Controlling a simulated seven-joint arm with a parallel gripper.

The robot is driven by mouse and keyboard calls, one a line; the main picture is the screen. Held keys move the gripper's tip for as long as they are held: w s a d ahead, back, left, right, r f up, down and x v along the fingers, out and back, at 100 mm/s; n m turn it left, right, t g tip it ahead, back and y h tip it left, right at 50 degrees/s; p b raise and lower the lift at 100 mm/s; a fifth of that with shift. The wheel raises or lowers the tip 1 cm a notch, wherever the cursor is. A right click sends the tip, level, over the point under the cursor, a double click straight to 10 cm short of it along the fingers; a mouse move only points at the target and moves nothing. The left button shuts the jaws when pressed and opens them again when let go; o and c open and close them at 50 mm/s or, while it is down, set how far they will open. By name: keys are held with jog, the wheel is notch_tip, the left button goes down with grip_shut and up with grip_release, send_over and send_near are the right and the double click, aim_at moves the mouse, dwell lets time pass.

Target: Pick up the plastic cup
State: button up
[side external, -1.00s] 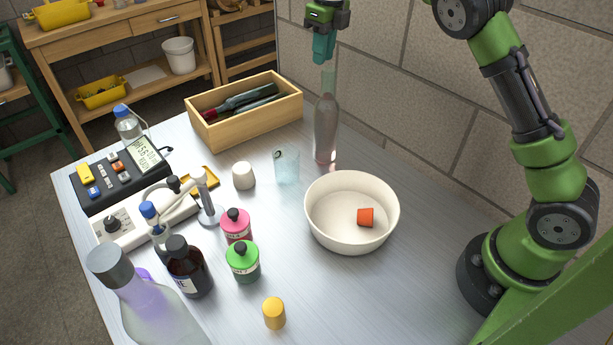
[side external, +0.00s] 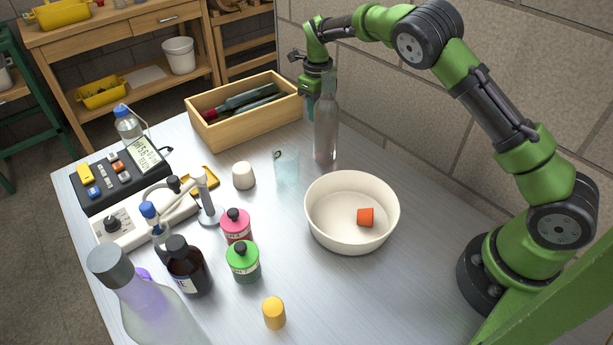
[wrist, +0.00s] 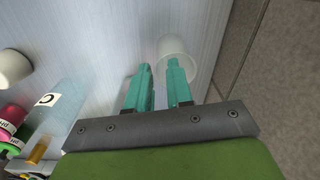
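A whitish translucent cup (wrist: 178,50) shows in the wrist view, just past my fingertips, partly hidden by the right finger; I take it for the plastic cup. In the side view I cannot make it out clearly; a clear bottle (side external: 326,128) and my gripper cover that area. My gripper (side external: 306,112) is low behind the bottle, near the crate's right end. In the wrist view my gripper (wrist: 158,66) has its teal fingers apart, with bare table between them. Whether the right finger touches the cup, I cannot tell.
A pale clear tumbler (side external: 286,168) and a white cup-like piece (side external: 243,176) stand left of the bottle. A wooden crate (side external: 225,126) holds bottles. A white bowl (side external: 318,232) holds an orange piece. A wall (wrist: 285,90) is close on the right. Front-right table is clear.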

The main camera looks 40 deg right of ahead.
notch_tip(320, 180, down, 5)
grip_shut()
dwell(0.4)
